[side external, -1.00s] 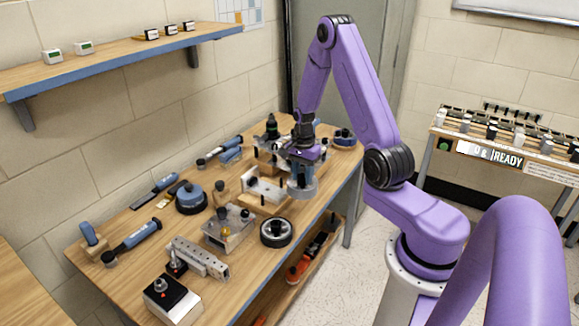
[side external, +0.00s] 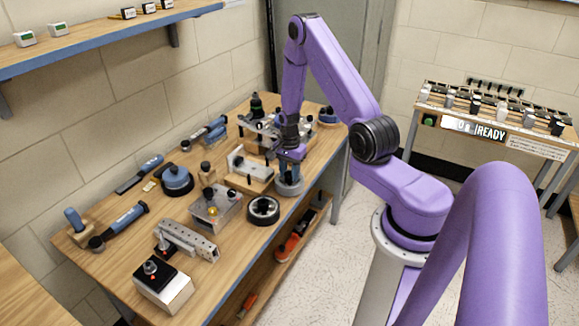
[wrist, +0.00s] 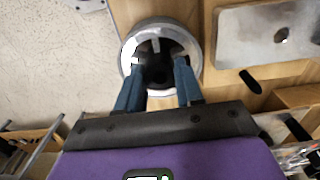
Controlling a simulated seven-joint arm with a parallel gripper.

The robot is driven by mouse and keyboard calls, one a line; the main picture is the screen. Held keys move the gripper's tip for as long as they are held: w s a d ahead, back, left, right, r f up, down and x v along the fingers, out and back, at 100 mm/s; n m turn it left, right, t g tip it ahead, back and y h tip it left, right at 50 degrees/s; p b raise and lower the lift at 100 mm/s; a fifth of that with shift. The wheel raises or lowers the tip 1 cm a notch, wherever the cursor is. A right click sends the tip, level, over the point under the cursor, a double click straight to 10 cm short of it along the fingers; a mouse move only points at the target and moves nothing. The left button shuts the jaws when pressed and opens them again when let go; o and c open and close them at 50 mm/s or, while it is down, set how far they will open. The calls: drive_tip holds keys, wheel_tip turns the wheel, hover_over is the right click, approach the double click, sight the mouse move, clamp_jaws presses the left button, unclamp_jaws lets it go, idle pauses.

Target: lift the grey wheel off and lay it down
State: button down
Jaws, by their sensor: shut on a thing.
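The grey wheel (side external: 289,187) is at the right edge of the workbench in the side external view, under my gripper (side external: 290,165). In the wrist view, the wheel's round grey rim (wrist: 160,27) surrounds a dark hollow centre with spokes. The blue fingers of my gripper (wrist: 158,70) reach into the near side of the wheel and are shut on it, spaced apart. The wheel looks level, close to the bench top. I cannot tell whether its underside touches the wood.
A black-rimmed wheel (side external: 263,210) lies just in front. The bench edge drops to the floor on the right.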

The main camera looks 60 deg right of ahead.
drive_tip(key=shift+f, duration=0.25)
drive_tip(key=c, duration=0.6)
unclamp_jaws()
drive_tip(key=shift+c, duration=0.2)
wheel_tip(320, 180, up, 18)
drive_tip(key=shift+f, duration=0.25)
